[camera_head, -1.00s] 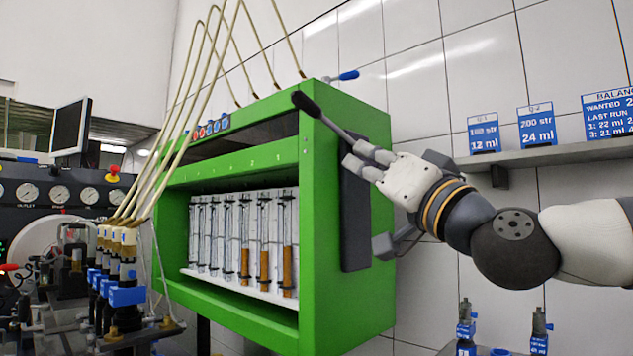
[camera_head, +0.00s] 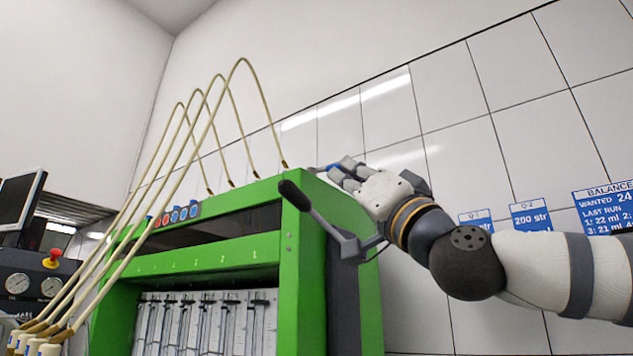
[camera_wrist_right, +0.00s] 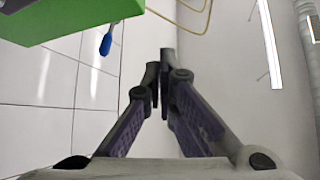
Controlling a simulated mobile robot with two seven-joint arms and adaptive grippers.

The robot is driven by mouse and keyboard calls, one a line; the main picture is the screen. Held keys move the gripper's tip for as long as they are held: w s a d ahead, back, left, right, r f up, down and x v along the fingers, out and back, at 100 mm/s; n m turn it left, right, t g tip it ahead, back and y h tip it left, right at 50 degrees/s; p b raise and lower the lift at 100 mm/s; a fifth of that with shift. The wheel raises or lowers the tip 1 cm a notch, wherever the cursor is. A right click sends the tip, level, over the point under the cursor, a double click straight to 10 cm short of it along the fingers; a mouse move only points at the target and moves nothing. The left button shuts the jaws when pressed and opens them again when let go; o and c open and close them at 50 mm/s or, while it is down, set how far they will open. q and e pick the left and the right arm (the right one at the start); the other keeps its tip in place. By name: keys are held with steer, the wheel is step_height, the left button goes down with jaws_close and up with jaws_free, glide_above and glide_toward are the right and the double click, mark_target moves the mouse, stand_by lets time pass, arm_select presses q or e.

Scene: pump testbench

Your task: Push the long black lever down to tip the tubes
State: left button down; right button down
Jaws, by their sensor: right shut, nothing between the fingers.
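The long black lever (camera_head: 318,217) sits at the right front edge of the green cabinet. Its thick black grip points up and left, and its thin rod runs down to a grey pivot block. My right gripper (camera_head: 340,172) is shut and empty, above and to the right of the lever, near the cabinet's top right edge, apart from the lever. In the right wrist view its closed fingers (camera_wrist_right: 160,80) show with nothing between them; the long lever is not seen there. The glass tubes (camera_head: 205,322) stand upright in the cabinet, their lower parts cut off. My left gripper is not in view.
A small blue-handled lever (camera_wrist_right: 107,42) projects from the green cabinet (camera_wrist_right: 70,17), beside my right fingers. Beige hoses (camera_head: 200,150) arch over the cabinet top. Blue signs (camera_head: 530,215) stand at the right. The tiled wall is behind; space above the gripper is clear.

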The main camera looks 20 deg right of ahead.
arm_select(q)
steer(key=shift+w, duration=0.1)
arm_select(e)
steer(key=shift+w+a+r, duration=0.15)
steer(key=shift+w+a, duration=0.75)
steer(key=shift+w, duration=0.3)
steer(key=shift+w+a+r, duration=0.1)
steer(key=shift+w+a, duration=0.75)
steer(key=shift+w, duration=0.3)
